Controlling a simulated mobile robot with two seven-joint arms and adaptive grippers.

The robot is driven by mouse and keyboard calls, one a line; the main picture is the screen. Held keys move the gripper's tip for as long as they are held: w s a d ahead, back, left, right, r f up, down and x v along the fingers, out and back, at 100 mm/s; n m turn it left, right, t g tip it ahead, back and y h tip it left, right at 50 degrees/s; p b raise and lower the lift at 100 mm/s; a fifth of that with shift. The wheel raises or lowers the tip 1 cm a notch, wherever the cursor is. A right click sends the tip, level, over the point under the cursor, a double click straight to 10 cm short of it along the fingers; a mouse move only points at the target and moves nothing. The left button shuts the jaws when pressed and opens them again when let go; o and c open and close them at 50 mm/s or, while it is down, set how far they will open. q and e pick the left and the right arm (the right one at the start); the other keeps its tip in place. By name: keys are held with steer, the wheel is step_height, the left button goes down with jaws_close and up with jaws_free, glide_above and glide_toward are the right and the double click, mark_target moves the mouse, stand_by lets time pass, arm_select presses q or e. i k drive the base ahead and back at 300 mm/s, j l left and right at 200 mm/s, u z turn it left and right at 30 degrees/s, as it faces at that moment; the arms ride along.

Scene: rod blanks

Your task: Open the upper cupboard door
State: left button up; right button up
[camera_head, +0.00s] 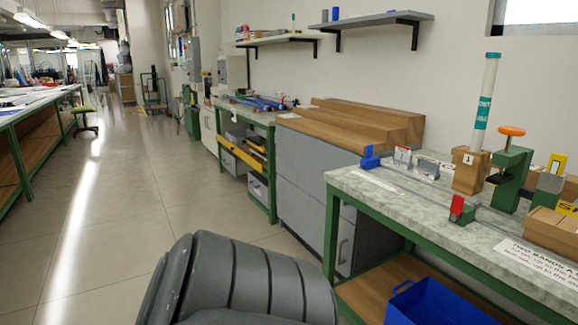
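No upper cupboard door can be made out for certain. A grey cabinet (312,163) stands against the right wall between two green-framed benches, with stepped wooden boards on its top. Its front shows plain grey panels that look closed, and a pale upright handle (344,250) shows low on its right part, partly behind the bench leg. A grey box (193,57) hangs on the wall farther back; it looks shut. Neither of my grippers is in view. A dark grey ribbed part of mine fills the bottom middle and hides the floor there.
The near right bench (352,181) holds a labelled tube in a wooden block, a green clamp and small blocks. A blue bin (440,303) sits below it. Two wall shelves (370,19) hang above. The aisle floor (110,190) at left is clear; a green stool (82,112) stands farther back.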

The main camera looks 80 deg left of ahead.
mark_target(302, 160)
steer(key=u, duration=2.4)
steer(key=i+j+z, duration=0.15)
steer(key=z, duration=0.25)
steer(key=j+z, duration=0.35)
steer(key=i+j+z, duration=0.1)
steer(key=j, duration=0.25)
steer(key=i+j+z, duration=0.1)
steer(key=j, duration=0.25)
steer(key=j+z, duration=0.15)
steer(key=j, duration=0.25)
steer(key=i+j, duration=0.1)
steer(key=j, duration=0.45)
steer(key=i+j, duration=0.1)
steer(key=j, duration=0.45)
steer(key=z, duration=0.05)
